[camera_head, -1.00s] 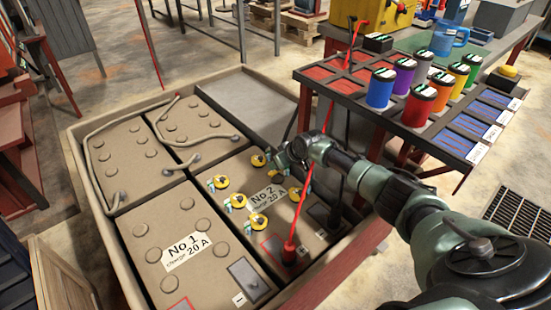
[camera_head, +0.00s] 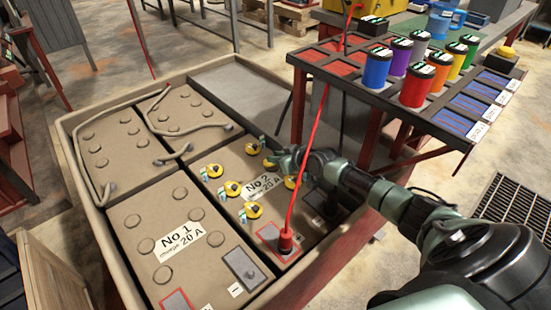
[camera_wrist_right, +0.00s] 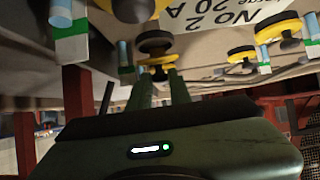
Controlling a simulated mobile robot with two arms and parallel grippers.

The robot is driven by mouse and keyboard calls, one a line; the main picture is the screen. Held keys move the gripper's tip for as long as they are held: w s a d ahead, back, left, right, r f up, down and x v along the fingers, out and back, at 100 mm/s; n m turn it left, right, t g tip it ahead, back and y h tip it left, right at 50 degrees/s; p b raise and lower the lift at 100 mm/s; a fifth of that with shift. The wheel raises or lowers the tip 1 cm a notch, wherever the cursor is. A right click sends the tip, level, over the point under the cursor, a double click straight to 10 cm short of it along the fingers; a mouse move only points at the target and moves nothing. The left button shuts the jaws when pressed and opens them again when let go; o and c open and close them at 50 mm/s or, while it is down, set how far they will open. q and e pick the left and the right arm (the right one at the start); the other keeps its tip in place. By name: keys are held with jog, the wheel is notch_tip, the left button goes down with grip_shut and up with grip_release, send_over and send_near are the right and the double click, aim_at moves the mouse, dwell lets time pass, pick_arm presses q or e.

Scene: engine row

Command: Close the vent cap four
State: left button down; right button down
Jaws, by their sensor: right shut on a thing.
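The vent caps are yellow discs with black knobs on the battery marked No 2 (camera_head: 262,186). In the head view, caps show at the top (camera_head: 252,148), left (camera_head: 214,170), lower left (camera_head: 232,189), bottom (camera_head: 252,210) and right (camera_head: 290,183). I cannot read which is number four. My right gripper (camera_head: 273,161) is low over the battery's far right part and hides most of the cap there. In the right wrist view, its fingers (camera_wrist_right: 160,76) are shut on a yellow cap with a black knob (camera_wrist_right: 156,46). My left gripper is not in view.
A red cable with a red clamp (camera_head: 287,240) stands close beside my right gripper. The No 1 battery (camera_head: 185,238) fills the near left of the tray (camera_head: 75,180). A rack with several coloured cans (camera_head: 415,84) stands to the right.

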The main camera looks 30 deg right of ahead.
dwell(0.4)
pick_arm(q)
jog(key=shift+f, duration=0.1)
pick_arm(e)
jog(key=c, duration=1.3)
grip_release()
jog(key=shift+s+r, duration=0.1)
jog(key=shift+s, duration=0.05)
jog(key=p+v, duration=0.2)
jog(key=shift+s+d+r, duration=0.1)
jog(key=shift+s+r, duration=0.1)
jog(key=shift+r, duration=0.05)
jog(key=p+v, duration=0.1)
jog(key=v, duration=0.3)
jog(key=shift+s, duration=0.1)
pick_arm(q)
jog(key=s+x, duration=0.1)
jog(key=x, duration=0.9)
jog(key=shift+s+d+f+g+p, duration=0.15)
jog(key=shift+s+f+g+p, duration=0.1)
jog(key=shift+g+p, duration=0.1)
pick_arm(e)
jog(key=shift+s+r, duration=0.15)
jog(key=shift+s, duration=0.2)
